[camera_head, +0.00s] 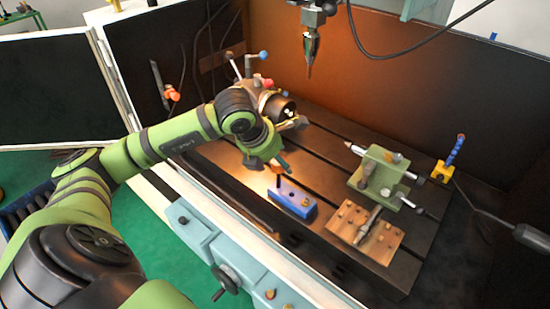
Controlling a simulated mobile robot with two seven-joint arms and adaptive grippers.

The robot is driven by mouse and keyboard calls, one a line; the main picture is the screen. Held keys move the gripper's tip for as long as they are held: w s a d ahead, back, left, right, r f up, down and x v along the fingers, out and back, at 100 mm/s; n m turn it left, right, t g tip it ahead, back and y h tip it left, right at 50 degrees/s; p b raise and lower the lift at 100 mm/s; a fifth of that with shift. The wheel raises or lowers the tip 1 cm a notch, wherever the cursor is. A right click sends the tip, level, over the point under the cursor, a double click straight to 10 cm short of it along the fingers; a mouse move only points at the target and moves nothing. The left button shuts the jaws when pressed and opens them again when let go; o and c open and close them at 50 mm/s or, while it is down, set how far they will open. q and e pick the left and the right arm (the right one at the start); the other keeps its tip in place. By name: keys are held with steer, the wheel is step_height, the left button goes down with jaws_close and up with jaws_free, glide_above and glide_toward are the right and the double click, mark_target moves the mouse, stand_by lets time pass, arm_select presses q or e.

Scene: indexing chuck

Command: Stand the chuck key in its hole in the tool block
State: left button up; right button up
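The blue tool block (292,201) lies on the dark slotted table, with holes in its top. A thin dark upright shaft (278,182) shows at its left end; it may be the chuck key, but its top is close to my gripper. I cannot tell whether the shaft is in a hole or just behind the block. My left gripper (283,165) is just above and behind that end of the block, pointing down. Its fingers are small and dark, so its grip is unclear. The indexing chuck (279,107) is behind my wrist, partly hidden. My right gripper is not in view.
A green fixture (378,172) with rods and a wooden board (365,232) stand right of the block. A yellow-based blue post (453,155) is farther right. A spindle tool (311,45) hangs above. The enclosure's light front edge (240,225) runs before the table.

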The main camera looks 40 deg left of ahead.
arm_select(q)
steer(key=v, duration=1.2)
stand_by(0.5)
